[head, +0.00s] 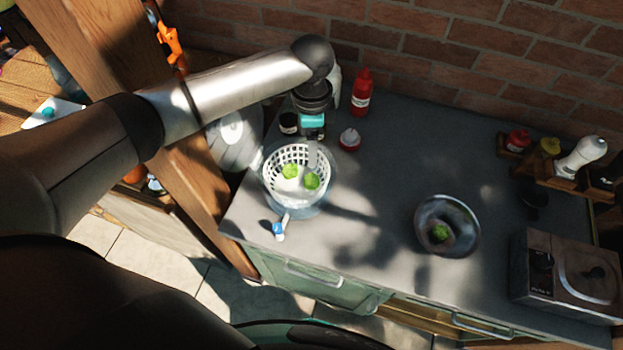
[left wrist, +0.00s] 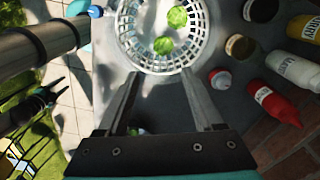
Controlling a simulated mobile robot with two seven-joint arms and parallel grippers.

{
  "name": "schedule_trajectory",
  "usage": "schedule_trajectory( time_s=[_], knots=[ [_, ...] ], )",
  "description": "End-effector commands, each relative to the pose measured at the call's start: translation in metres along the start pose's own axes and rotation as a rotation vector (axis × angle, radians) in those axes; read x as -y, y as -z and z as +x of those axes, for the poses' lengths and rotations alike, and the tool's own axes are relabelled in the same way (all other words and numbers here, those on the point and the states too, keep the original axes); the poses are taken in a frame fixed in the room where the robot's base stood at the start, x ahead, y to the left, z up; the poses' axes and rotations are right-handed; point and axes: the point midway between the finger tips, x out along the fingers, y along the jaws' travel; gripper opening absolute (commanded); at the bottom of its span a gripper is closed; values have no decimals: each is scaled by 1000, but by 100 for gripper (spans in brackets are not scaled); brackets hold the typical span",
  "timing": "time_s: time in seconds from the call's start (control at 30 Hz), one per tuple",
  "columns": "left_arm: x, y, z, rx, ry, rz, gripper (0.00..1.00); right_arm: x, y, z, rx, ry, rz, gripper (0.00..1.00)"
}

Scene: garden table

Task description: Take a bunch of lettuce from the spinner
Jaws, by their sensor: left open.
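The spinner (head: 272,165) is a clear bowl with a white slotted basket, on the grey counter's left part. Two green lettuce bunches lie inside, one at left (head: 290,171) and one at right (head: 312,181). In the left wrist view the basket (left wrist: 123,40) is at the top, with one bunch (left wrist: 177,17) above the other (left wrist: 163,46). My left gripper (head: 311,150) points down at the spinner's far side. Its fingers (left wrist: 160,76) are apart and empty, near the basket's rim. My right gripper cannot be made out.
A metal bowl (head: 420,225) with a green piece stands to the right. A red bottle (head: 361,93), a red-capped jar (head: 350,140) and a dark jar (head: 289,122) stand behind the spinner. A wooden post (head: 196,180) is at left. The counter's middle is clear.

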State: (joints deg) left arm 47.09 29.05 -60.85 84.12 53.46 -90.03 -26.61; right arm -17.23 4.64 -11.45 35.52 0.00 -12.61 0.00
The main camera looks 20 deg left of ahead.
Motion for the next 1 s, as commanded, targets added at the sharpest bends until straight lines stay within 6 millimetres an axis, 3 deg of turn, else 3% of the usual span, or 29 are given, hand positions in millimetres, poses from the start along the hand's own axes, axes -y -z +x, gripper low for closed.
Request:
schedule_trajectory(
  time_s=[0.17,0.3,1.0],
  knots=[
    [4,-3,5,11,-2,3,68,0,0,0,0,0,-1,50],
    [3,-3,26,11,-2,1,68,0,0,1,0,1,-1,50],
    [5,-3,93,8,2,3,68,2,-6,75,-1,1,-1,50]
  ],
)
